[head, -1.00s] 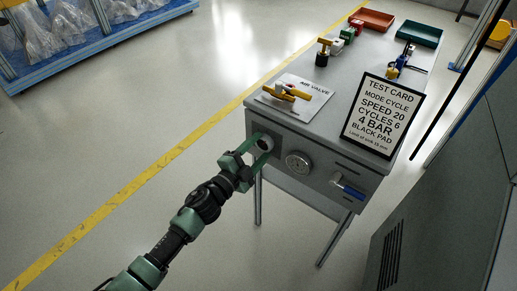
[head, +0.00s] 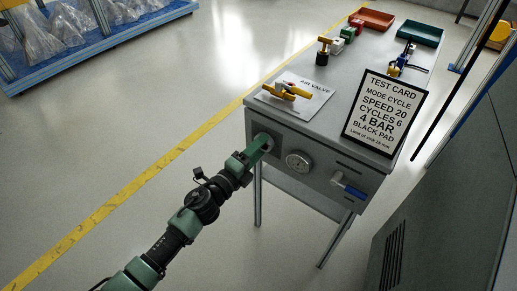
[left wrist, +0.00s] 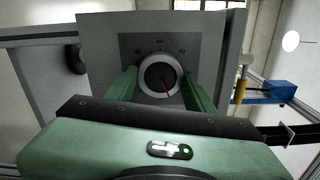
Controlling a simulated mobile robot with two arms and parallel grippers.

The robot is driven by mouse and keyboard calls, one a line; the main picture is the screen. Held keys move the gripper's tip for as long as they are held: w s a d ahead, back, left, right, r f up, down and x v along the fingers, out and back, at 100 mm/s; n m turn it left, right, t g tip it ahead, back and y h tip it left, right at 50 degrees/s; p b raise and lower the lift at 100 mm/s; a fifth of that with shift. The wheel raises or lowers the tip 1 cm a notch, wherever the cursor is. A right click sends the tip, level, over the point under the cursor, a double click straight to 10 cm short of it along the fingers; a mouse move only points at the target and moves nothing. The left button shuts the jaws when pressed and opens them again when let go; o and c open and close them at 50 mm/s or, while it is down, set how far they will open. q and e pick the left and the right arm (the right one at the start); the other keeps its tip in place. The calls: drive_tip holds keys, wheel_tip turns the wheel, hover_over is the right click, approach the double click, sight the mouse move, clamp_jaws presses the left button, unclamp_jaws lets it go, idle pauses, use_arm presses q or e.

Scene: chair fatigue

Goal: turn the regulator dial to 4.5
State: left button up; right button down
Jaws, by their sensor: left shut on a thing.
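The regulator dial (left wrist: 158,74) is a round dark knob with a pale rim and a red pointer line on the front of the grey bench. In the head view the fingers mostly hide the dial. My right gripper is not in view.
Right of the dial are a pressure gauge (head: 299,161) and a blue-handled lever (head: 348,187). On the bench top are the yellow air valve handle (head: 287,91) and the test card (head: 384,113), which reads 4 bar. The floor left of the bench is clear.

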use_arm(q)
drive_tip(key=shift+f, duration=0.15)
idle(0.3)
drive_tip(key=o, duration=1.4)
drive_tip(key=shift+c, duration=0.2)
drive_tip(key=v, duration=0.8)
